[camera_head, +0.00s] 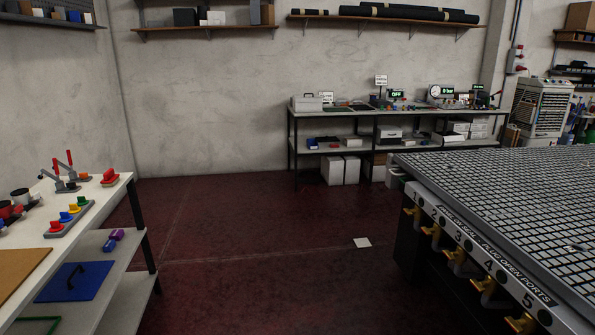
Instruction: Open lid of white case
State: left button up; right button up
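A small white-grey case (306,103) stands at the left end of the far workbench against the back wall. Its lid looks shut, with a handle on top, though it is small at this distance. A small white label sign stands just right of it. Neither of my grippers shows in the head view, so the case stands free of them.
The far bench (350,113) has a lower shelf with boxes. A black grid table (500,190) with brass valves fills the right. A white bench (85,215) with clamps and knobs stands at left. Red floor between is open, except a white sheet (362,243).

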aim_at(307, 98)
jog(key=i, duration=4.1)
jog(key=i+z, duration=0.1)
jog(key=i, duration=0.65)
jog(key=i+j, duration=0.15)
jog(key=i, duration=0.6)
jog(key=i+j+z, duration=0.15)
jog(key=i, duration=0.6)
